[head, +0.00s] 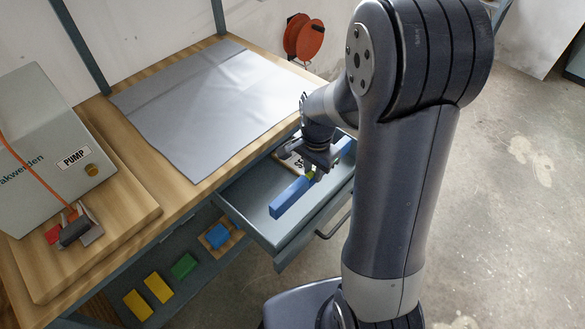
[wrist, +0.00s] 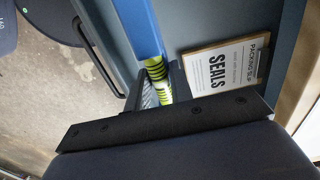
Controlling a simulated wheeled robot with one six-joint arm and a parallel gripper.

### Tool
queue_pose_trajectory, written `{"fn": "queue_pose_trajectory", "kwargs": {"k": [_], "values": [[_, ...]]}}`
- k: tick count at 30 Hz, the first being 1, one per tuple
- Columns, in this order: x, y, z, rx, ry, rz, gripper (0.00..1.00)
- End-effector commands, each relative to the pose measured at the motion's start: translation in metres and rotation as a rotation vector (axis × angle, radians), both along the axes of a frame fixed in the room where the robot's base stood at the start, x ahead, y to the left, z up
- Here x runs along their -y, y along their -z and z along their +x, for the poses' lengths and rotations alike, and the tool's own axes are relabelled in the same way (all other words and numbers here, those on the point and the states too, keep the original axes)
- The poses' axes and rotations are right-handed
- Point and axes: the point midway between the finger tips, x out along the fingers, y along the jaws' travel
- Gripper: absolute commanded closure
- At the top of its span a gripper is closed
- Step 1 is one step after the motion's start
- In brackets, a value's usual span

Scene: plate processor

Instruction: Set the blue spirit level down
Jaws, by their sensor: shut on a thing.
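The blue spirit level (head: 290,198) is a long blue bar with a green-yellow middle section. It also shows in the wrist view (wrist: 139,27), running up from the jaws. My gripper (head: 314,172) is shut on it near the middle, over the open drawer (head: 247,188). In the wrist view my gripper (wrist: 160,95) grips the striped yellow part. The level lies within the drawer's outline; I cannot tell whether it touches the drawer floor. Part of it is hidden behind my gripper.
A packing slip marked SEALS (wrist: 222,75) lies in the drawer beside the level. The drawer handle (head: 334,222) sticks out in front. A grey mat (head: 205,105) covers the workbench. A pump unit (head: 50,145) stands at left. Yellow, green and blue blocks (head: 184,266) sit on the shelf below.

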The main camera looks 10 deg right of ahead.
Motion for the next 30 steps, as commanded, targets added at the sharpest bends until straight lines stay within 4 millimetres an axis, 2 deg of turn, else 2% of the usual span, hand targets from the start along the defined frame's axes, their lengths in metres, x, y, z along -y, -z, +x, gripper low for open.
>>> {"fn": "queue_pose_trajectory", "kwargs": {"k": [1, 3, 11, 17, 29, 30], "values": [[0.000, 0.013, -0.001, -0.005, 0.000, 0.000, 1.00], [0.000, 0.025, 0.000, -0.004, 0.000, 0.000, 1.00], [0.000, 0.047, 0.000, -0.002, 0.000, 0.000, 1.00], [0.000, 0.075, -0.001, -0.004, 0.000, 0.000, 1.00], [0.000, 0.081, 0.000, 0.001, 0.000, 0.000, 1.00], [0.000, 0.080, 0.000, 0.001, 0.000, 0.001, 0.75]]}}
